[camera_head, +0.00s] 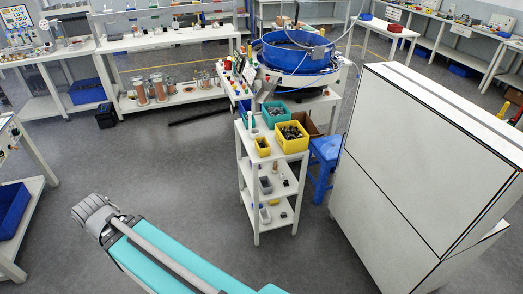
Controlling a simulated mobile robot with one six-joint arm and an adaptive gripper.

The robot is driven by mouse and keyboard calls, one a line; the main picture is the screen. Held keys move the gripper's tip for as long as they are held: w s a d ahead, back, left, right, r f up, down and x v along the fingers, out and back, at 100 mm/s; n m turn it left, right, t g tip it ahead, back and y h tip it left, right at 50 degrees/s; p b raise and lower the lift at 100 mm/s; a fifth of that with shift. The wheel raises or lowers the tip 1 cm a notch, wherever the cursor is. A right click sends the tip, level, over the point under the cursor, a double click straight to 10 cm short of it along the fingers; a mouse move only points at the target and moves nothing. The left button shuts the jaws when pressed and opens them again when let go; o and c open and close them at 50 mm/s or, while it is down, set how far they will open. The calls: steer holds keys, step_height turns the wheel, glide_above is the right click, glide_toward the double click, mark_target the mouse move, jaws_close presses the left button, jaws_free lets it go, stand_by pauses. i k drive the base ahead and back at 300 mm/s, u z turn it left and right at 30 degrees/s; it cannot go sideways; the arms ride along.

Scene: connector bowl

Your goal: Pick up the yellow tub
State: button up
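A larger yellow tub (304,145) stands on the top of a narrow white shelf rack (256,205), filled with small dark parts. A smaller yellow tub (263,152) stands just left of it, also with dark contents. The frame does not show which one the task means. A teal tub (272,121) with greyish parts stands behind them. My gripper cannot be made out. Only a teal and grey part of my own body shows at the lower left, apart from the rack.
A blue bowl (290,62) sits on a machine bench behind the rack. A blue stool (324,165) stands right of the rack, and a large white cabinet (410,140) fills the right. Lower shelves hold small bins.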

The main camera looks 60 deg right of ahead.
mark_target(263, 146)
steer(key=z, duration=0.05)
steer(key=i, duration=1.2)
steer(key=z, duration=1.45)
